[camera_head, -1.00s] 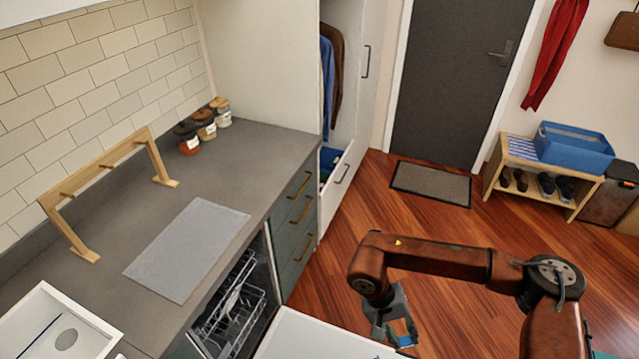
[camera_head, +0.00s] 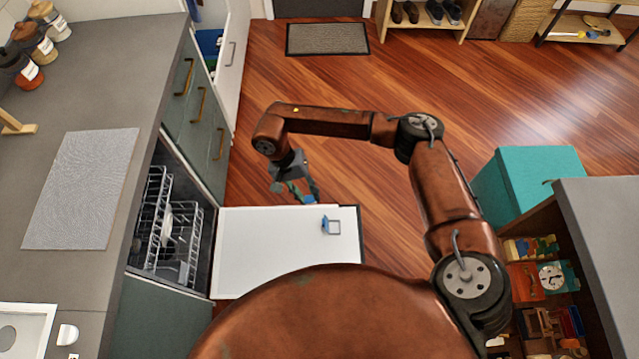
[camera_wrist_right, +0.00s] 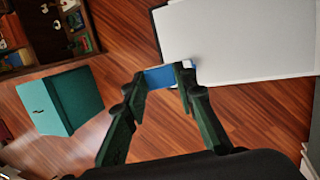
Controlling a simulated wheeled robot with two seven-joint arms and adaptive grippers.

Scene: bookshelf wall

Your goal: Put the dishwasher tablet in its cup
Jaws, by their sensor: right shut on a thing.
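My right gripper (camera_head: 300,194) is over the far edge of the open dishwasher door. It is shut on the small blue dishwasher tablet (camera_head: 309,198). In the right wrist view the tablet (camera_wrist_right: 160,76) sits between the two fingertips, with the white door close behind it. The tablet cup (camera_head: 331,226), with blue and light parts, is on the door's white inner face toward its right end. The gripper is a little beyond and left of the cup, apart from it in the head view. I cannot make out the cup clearly in the wrist view. My left gripper is not in view.
The dishwasher door (camera_head: 262,255) lies open and flat, its face otherwise clear. Wire racks (camera_head: 168,235) show inside. A grey counter (camera_head: 120,75) is at the left. A teal box (camera_head: 530,180) and a shelf unit (camera_head: 600,215) stand at the right. Wood floor is free beyond the door.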

